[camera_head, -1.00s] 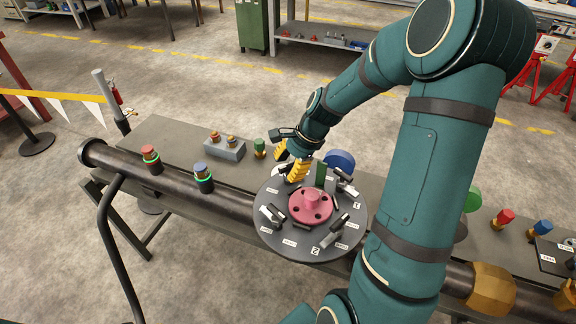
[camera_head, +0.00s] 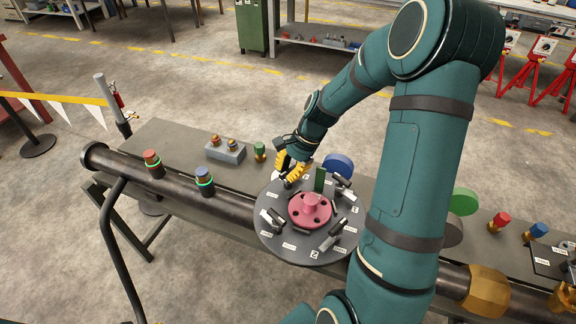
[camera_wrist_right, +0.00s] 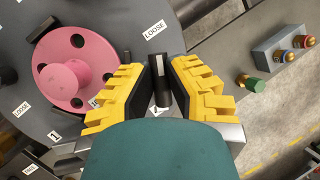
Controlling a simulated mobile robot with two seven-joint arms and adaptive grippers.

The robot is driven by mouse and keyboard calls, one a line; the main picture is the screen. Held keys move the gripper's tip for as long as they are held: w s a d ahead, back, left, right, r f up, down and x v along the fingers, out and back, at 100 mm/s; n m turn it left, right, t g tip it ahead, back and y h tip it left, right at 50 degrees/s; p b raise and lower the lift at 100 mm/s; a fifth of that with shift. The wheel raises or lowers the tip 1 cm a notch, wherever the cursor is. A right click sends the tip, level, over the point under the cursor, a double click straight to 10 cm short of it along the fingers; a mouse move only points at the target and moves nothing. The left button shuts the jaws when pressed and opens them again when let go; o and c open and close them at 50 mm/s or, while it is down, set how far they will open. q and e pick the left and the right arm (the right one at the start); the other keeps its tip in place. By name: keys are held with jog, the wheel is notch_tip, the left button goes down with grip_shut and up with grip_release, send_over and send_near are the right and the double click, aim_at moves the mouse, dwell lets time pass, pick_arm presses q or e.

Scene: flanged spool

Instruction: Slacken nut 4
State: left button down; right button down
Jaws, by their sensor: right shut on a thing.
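A round dark plate (camera_head: 272,237) carries a pink flanged spool (camera_head: 310,208), also in the right wrist view (camera_wrist_right: 78,70). My right gripper (camera_head: 291,174) is at the plate's far left edge. In the right wrist view its yellow-padded fingers (camera_wrist_right: 158,85) are closed around a black lever handle (camera_wrist_right: 157,68). A LOOSE label (camera_wrist_right: 154,30) lies just beyond the handle; a partly hidden label below it may read 4. My left gripper is out of view.
A grey block with two knobs (camera_head: 226,151) and a green knob (camera_head: 260,151) stand to the left on the bench. A dark pipe (camera_head: 125,165) runs along the front.

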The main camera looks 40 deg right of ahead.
jog(key=shift+f+n, duration=0.1)
jog(key=shift+n, duration=0.2)
jog(key=c, duration=0.9)
grip_release()
jog(key=v, duration=1.2)
jog(key=shift+w, duration=0.1)
